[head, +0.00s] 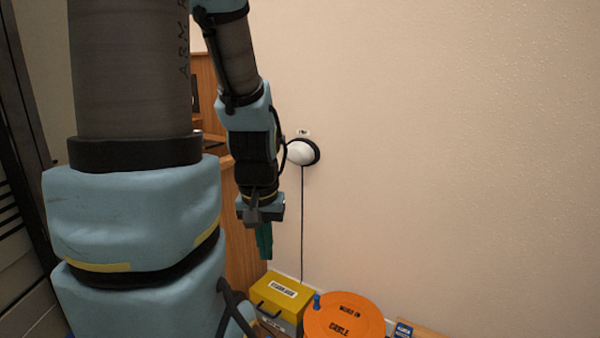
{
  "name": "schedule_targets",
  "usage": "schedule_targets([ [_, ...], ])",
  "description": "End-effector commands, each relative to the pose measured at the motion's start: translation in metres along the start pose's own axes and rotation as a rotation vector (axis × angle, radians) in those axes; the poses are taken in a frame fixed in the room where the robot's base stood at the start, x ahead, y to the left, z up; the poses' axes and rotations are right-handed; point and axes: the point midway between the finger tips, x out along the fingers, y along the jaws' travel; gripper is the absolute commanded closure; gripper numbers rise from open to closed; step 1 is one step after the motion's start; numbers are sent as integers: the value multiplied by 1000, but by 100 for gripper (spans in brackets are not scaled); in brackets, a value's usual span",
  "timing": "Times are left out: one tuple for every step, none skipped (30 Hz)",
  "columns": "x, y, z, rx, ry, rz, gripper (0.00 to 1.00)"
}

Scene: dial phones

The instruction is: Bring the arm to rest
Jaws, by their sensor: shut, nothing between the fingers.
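My arm comes down from the top left of the head view, bent, with its lower links hanging in front of the wall. My gripper (264,242) is at its end, pointing down. Its green fingers are together and hold nothing that I can see. It hangs in the air above and a little left of a yellow box, apart from it. Part of the scene at the left is hidden behind my large arm links.
A white round fixture (300,152) with a black rim is on the beige wall (450,150), with a dark cord (302,225) hanging down. Below are a yellow box (283,289), an orange round lid (345,318) and a small blue item (403,330). Wooden furniture (240,235) stands behind my arm.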

Motion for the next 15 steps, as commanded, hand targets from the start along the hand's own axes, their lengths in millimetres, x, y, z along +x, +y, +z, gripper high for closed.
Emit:
schedule_targets([
  [-14,-2,-1,3,1,-2,100],
  [-20,-1,-2,3,0,-1,100],
  [-26,-1,-3,3,0,-1,100],
  [-31,-1,-4,3,0,-1,100],
  [-36,0,-4,2,0,-1,100],
  [-43,0,-6,2,0,-1,100],
  [-48,0,-6,2,0,-1,100],
  [-54,0,-7,1,0,0,100],
  [-62,0,-8,1,0,0,100],
  [-68,0,-9,1,0,0,100],
  [-75,0,-10,1,0,0,100],
  [-83,0,-12,0,0,0,100],
  [-90,0,-13,0,0,0,100],
  [-97,0,-13,0,0,0,100],
  [-105,0,-15,0,0,0,100],
])
